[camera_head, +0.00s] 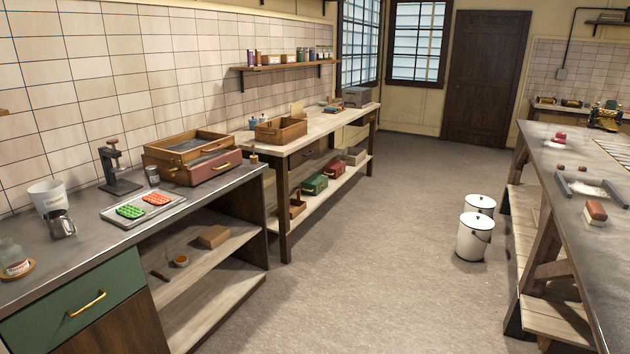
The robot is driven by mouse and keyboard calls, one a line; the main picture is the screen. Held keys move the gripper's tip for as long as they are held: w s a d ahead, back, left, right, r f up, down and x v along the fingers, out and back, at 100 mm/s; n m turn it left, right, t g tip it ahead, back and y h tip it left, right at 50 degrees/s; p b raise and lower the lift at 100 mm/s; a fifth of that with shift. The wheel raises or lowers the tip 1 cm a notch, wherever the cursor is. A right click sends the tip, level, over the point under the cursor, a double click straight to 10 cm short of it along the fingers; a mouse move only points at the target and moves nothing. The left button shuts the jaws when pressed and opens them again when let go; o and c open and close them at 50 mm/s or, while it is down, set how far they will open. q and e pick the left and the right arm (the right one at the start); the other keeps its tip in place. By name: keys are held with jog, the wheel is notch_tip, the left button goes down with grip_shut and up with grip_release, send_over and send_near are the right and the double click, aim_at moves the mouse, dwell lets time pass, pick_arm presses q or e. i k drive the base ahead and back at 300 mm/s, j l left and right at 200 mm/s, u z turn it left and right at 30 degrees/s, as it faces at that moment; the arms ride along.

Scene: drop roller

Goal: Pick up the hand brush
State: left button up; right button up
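A small block with a brown top and a pale lower part (596,212), which looks like the hand brush, sits on the grey top of the right workbench (575,172), near its front edge. Its pale part could be bristles, but it is too small to be sure. Nothing touches it. Neither of my grippers is in view.
A dark-ended metal tray (592,187) lies behind the block, with a red-topped item (560,138) farther back. Two white lidded buckets (474,237) stand on the floor left of the bench. The left counter (95,243) holds trays and cups. The middle floor is clear.

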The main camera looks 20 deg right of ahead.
aim_at(593, 211)
jog(key=i+l+z, duration=0.2)
jog(key=z, duration=0.25)
jog(key=i+z, duration=0.85)
jog(key=i+j+z, duration=0.2)
jog(key=z, duration=0.25)
jog(key=i+j+z, duration=0.25)
jog(key=z, duration=0.15)
jog(key=i, duration=0.1)
